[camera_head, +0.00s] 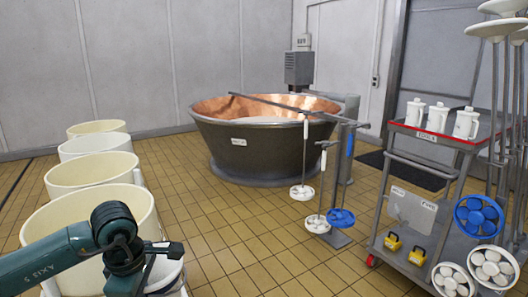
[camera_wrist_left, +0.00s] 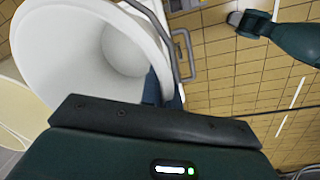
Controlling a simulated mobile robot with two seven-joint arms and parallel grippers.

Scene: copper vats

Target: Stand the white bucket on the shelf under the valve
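A white bucket (camera_wrist_left: 95,40) fills the upper left of the left wrist view; I look into its empty inside. A grey metal handle (camera_wrist_left: 188,40) runs along its right side. In the head view, part of a white rim (camera_head: 172,279) shows beside my left gripper (camera_head: 165,252), at the bottom left. The gripper is close to the bucket; its fingertips are not clear, so I cannot tell whether it holds the handle. A teal arm, apparently my right one, enters the wrist view at upper right, with its gripper end (camera_wrist_left: 238,18) small and unclear. I cannot make out the valve or its shelf.
Several cream tubs (camera_head: 97,177) stand in a row at left. A large copper-lined vat (camera_head: 258,150) is at the back centre, with tools on a stand before it. A cart (camera_head: 445,140) with white jugs stands at right. The tiled floor between is clear.

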